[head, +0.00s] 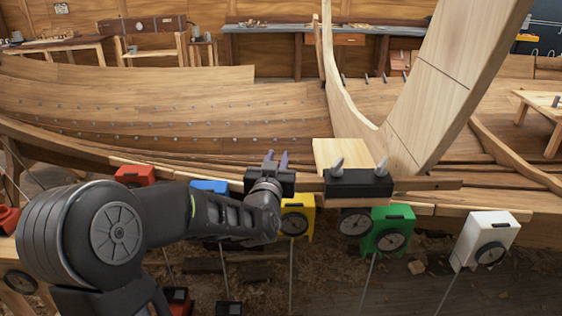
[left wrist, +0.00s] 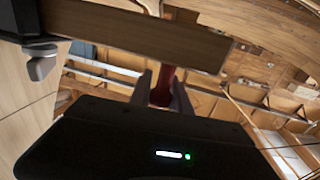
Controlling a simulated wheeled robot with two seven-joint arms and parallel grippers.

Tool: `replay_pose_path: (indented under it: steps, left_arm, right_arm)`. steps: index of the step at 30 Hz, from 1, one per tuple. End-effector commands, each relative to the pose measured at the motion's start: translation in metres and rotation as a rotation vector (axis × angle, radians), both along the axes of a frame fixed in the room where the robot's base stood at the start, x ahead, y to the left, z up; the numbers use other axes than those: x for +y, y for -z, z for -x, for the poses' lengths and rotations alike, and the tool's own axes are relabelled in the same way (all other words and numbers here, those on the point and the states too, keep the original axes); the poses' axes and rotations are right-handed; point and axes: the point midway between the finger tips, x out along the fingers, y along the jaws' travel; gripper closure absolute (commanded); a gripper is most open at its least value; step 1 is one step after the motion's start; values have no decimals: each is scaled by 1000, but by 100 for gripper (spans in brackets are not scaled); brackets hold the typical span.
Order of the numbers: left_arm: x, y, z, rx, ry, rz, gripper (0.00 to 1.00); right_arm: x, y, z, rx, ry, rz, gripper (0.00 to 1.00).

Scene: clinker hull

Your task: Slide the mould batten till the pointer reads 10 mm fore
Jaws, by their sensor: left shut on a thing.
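A brown wooden batten (head: 434,184) sticks out to the right of a black block (head: 358,187) with two grey thumb screws. In the left wrist view a dark wooden bar (left wrist: 140,38), which seems to be the same batten, crosses the top. My left gripper (head: 275,159) is left of the black block at the hull's edge. Its fingers are shut on a red-brown peg (left wrist: 163,87), which shows between them in the left wrist view. I cannot make out a pointer or its scale. My right gripper is not in view.
Red (head: 135,176), blue (head: 209,187), yellow (head: 297,215), green (head: 389,229) and white (head: 486,239) boxes line the hull edge, several with black dials. The curved stem (head: 440,85) rises behind to the right.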

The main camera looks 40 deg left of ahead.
Motion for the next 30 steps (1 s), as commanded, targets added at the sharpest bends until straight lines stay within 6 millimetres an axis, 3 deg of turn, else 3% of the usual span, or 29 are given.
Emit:
replay_pose_path:
  steps: [9, 20, 30]
  left_arm:
    - [0, 0, 0, 1, 1, 0, 55]
    - [-3, 1, 4, 0, 1, 0, 55]
    - [-26, 1, 47, -2, 2, -1, 55]
  right_arm:
    - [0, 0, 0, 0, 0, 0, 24]
    - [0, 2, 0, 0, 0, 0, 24]
    - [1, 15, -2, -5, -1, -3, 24]
